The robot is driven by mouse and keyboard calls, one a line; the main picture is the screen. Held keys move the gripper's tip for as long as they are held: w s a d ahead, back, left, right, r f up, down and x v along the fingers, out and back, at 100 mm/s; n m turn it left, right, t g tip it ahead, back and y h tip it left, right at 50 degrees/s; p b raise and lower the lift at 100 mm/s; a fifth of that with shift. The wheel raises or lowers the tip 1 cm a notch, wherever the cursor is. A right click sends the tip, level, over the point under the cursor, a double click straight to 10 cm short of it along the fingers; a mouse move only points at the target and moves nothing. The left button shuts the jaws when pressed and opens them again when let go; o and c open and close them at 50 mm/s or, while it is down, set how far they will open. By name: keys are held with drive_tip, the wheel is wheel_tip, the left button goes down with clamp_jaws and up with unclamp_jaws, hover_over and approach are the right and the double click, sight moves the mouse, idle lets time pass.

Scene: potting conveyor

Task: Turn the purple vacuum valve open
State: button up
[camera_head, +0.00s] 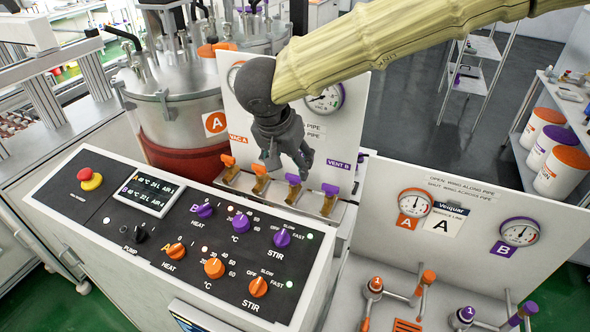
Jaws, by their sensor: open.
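Two purple wing valves sit on brass pipes in front of an upright white panel (240,115). The left purple valve (293,179) is right by my gripper's fingertips, and its label on the panel is hidden behind my gripper. The right purple valve (330,189) stands below the label VENT B. My gripper (286,166) points down above the valve row, open and empty, with its fingers over the left purple valve and the orange valve beside it. I cannot tell whether the fingers touch a wing, or which way the left purple wing is turned.
Two orange valves (260,170) are left of the purple ones, one below VAC A. A control console (130,215) with knobs stands in front. A steel vessel (180,100) is behind left. Another panel (465,195) with gauges and valves is at right.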

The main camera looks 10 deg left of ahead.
sight(293, 175)
drive_tip(key=shift+p+x, duration=0.55)
drive_tip(key=shift+x, duration=2.2)
drive_tip(key=c, duration=1)
